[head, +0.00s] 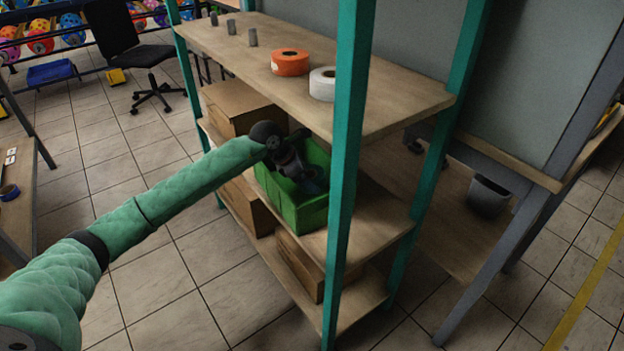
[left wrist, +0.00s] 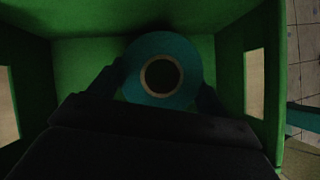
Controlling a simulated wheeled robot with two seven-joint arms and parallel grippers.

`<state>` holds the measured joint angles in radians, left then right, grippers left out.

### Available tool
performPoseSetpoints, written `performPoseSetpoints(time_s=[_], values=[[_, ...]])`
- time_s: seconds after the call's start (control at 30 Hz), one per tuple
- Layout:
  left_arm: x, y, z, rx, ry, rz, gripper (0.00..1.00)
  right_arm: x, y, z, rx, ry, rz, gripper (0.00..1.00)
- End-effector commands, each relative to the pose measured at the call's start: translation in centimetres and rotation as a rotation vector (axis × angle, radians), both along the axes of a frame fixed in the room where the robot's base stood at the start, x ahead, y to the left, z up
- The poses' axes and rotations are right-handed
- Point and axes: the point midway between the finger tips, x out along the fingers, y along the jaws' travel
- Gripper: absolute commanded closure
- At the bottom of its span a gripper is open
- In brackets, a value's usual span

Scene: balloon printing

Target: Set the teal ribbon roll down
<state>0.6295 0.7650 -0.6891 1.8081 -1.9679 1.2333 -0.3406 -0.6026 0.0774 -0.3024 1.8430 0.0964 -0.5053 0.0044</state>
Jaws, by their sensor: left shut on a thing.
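The teal ribbon roll (left wrist: 188,82) shows in the left wrist view as a ring with a pale core, its open face toward the camera. My left gripper (left wrist: 160,88) is shut on it, one dark finger on each side. The gripper and roll are inside a green crate (head: 298,211) on the middle shelf of the rack. The crate's green walls (left wrist: 85,70) surround the roll in the wrist view. In the head view my left gripper (head: 300,175) reaches into the crate and mostly hides the roll. I cannot tell whether the roll touches the crate floor. My right gripper is not in view.
The top shelf (head: 390,100) holds an orange roll (head: 290,62), a white roll (head: 322,84) and small grey cylinders. Cardboard boxes (head: 238,106) stand beside the crate and below. A teal rack post (head: 347,180) rises close in front of the crate's right side.

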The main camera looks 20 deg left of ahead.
Motion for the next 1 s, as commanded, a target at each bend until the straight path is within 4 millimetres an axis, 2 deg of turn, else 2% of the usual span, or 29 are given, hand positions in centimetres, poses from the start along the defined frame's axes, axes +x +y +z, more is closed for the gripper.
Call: performPoseSetpoints(time_s=[0.2,0.4,0.6,1.0], values=[[0.5,-0.8,0.3,0.109,0.069,-0.001,0.47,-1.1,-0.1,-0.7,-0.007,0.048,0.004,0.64],[0.7,-1.2,-0.1,0.183,0.117,0.0,0.47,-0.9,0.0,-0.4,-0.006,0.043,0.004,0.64],[0.7,-1.1,-1.3,0.18,0.114,0.001,0.47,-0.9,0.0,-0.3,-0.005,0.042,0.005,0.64],[0.7,-1.1,-1.5,0.179,0.113,0.0,0.47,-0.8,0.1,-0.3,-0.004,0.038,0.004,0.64]])
